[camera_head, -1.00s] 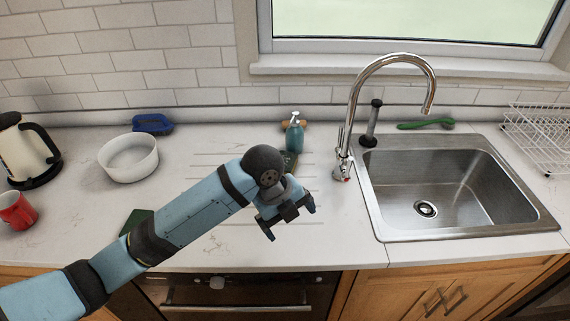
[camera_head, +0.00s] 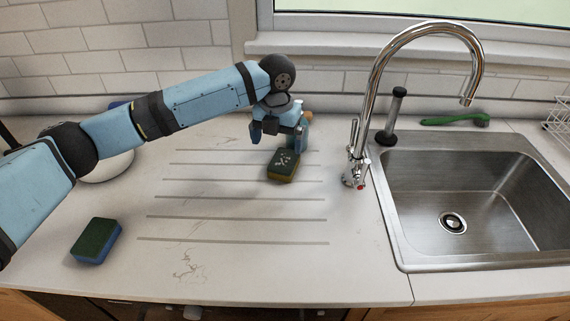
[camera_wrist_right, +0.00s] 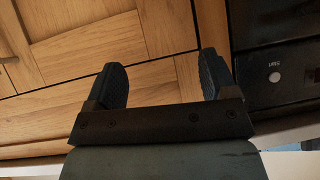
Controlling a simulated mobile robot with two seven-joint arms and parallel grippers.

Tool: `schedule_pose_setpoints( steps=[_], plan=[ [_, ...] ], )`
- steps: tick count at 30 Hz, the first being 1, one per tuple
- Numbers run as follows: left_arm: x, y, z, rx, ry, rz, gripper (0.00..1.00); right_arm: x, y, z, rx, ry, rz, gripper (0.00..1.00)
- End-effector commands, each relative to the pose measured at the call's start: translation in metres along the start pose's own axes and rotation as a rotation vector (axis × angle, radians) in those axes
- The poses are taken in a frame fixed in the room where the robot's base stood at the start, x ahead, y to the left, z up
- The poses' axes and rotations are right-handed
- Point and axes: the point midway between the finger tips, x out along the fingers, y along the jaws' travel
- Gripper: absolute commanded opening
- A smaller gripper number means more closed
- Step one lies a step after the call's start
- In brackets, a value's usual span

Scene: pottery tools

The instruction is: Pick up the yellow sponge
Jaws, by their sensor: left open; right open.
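The yellow sponge (camera_head: 283,167) lies on the grooved drainboard part of the counter, left of the tap. It has a dark green top with pale marks and a yellow side below. My left gripper (camera_head: 277,137) is open and empty, just above and behind the sponge, and does not appear to hold it. My right gripper (camera_wrist_right: 165,85) shows in the right wrist view, open and empty, in front of wooden cabinet doors. It is not in the head view.
A blue sponge with a green top (camera_head: 96,241) lies at the front left. A teal soap bottle (camera_head: 305,128) stands partly hidden behind my left gripper. The chrome tap (camera_head: 357,165) and sink (camera_head: 440,185) are to the right. A white bowl (camera_head: 105,167) is mostly hidden behind my arm.

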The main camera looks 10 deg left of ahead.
Motion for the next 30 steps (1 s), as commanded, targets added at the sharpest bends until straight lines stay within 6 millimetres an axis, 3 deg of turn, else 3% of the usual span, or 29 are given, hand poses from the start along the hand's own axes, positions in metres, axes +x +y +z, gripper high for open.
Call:
schedule_pose_setpoints(
  steps=[6, 14, 22, 30],
  plan=[
    [0.036, 0.000, 0.000, -0.001, 0.001, 0.000, 0.99, 0.004, 0.000, -0.003, 0.000, 0.008, -0.001, 0.79],
    [0.050, -0.002, 0.001, 0.000, 0.000, -0.002, 0.99, 0.006, 0.002, -0.009, -0.001, 0.020, 0.002, 0.79],
    [0.089, -0.006, 0.004, 0.000, 0.000, 0.000, 0.99, 0.007, 0.003, -0.008, -0.001, 0.020, 0.004, 0.79],
    [0.094, -0.006, 0.004, 0.000, -0.001, 0.000, 0.99, 0.006, 0.003, -0.007, 0.000, 0.017, 0.003, 0.79]
  ],
)
